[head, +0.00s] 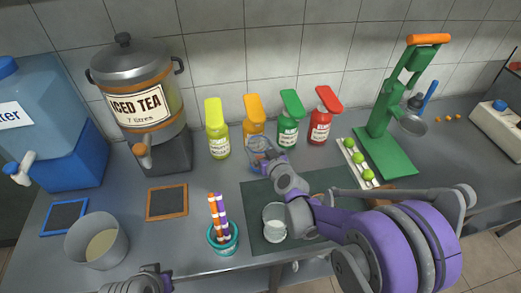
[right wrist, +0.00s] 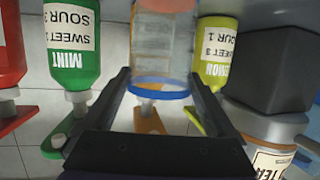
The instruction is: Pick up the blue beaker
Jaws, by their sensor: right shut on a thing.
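The blue beaker (head: 262,148) is clear with a blue rim. In the head view it is in front of the yellow and orange bottles. My right gripper (head: 265,158) is shut on it, with a finger on each side. In the right wrist view the beaker (right wrist: 162,45) is between the two dark fingers (right wrist: 159,78), its blue rim towards the camera's lower side. I cannot tell its height above the counter. Part of my left arm's end (head: 148,280) shows at the bottom edge; its fingers are not clear.
A clear glass (head: 274,222) stands on the dark mat (head: 256,190). Yellow (head: 217,135), orange (head: 253,108), green (head: 289,125) and red (head: 321,120) bottles stand behind. The iced tea dispenser (head: 140,100) is left, the green press (head: 385,150) right. A straw cup (head: 223,240) is in front.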

